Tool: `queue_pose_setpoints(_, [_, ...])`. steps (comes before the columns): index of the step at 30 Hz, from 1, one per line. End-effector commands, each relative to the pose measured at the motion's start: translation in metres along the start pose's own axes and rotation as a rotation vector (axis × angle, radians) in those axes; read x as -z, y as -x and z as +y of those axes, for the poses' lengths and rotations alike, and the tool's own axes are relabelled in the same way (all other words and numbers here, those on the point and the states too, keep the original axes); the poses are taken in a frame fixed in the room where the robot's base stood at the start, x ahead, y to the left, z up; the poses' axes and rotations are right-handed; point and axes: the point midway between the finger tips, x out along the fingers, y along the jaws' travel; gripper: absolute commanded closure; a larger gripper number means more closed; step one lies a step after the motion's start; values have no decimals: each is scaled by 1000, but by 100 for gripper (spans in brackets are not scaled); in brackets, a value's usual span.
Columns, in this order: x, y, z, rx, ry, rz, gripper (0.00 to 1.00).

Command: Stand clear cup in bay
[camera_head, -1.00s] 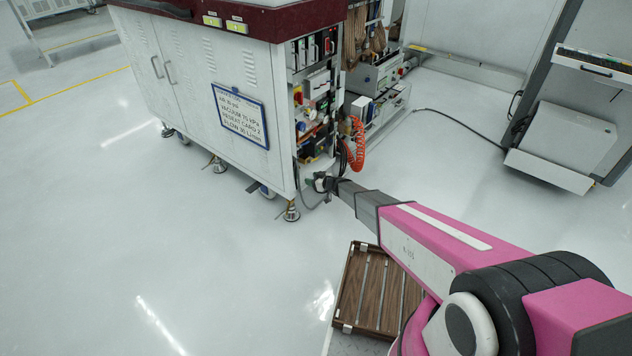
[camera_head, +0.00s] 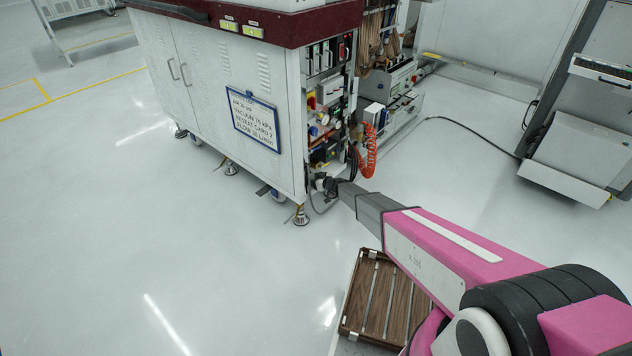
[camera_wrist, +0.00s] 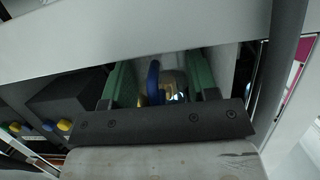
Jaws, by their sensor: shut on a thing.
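My gripper (camera_head: 326,184) is at the low front corner of the white cabinet, by its open end bay (camera_head: 326,110); it is small and dark in the head view. In the wrist view its two green fingers (camera_wrist: 158,84) stand apart with a see-through, shiny thing between them, which looks like the clear cup (camera_wrist: 174,80). A blue curved piece and a yellowish patch show beside or through it. The cup's lower part is hidden behind the dark gripper bar. I cannot tell whether the cup touches the bay floor.
A pale panel edge (camera_wrist: 120,38) crosses close above the fingers in the wrist view. A dark block (camera_wrist: 70,95) and coloured knobs (camera_wrist: 38,127) are at left. An orange coiled hose (camera_head: 368,150) hangs beside the bay. A brown slatted pallet (camera_head: 385,300) lies below my arm.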

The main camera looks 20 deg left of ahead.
Motion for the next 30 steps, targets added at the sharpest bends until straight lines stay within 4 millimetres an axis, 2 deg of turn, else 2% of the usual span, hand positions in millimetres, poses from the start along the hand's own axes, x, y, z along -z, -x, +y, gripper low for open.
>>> queue_pose_setpoints(29, [-4,-4,0,0,0,0,60])
queue_pose_setpoints(30, [-4,-4,0,0,0,0,37])
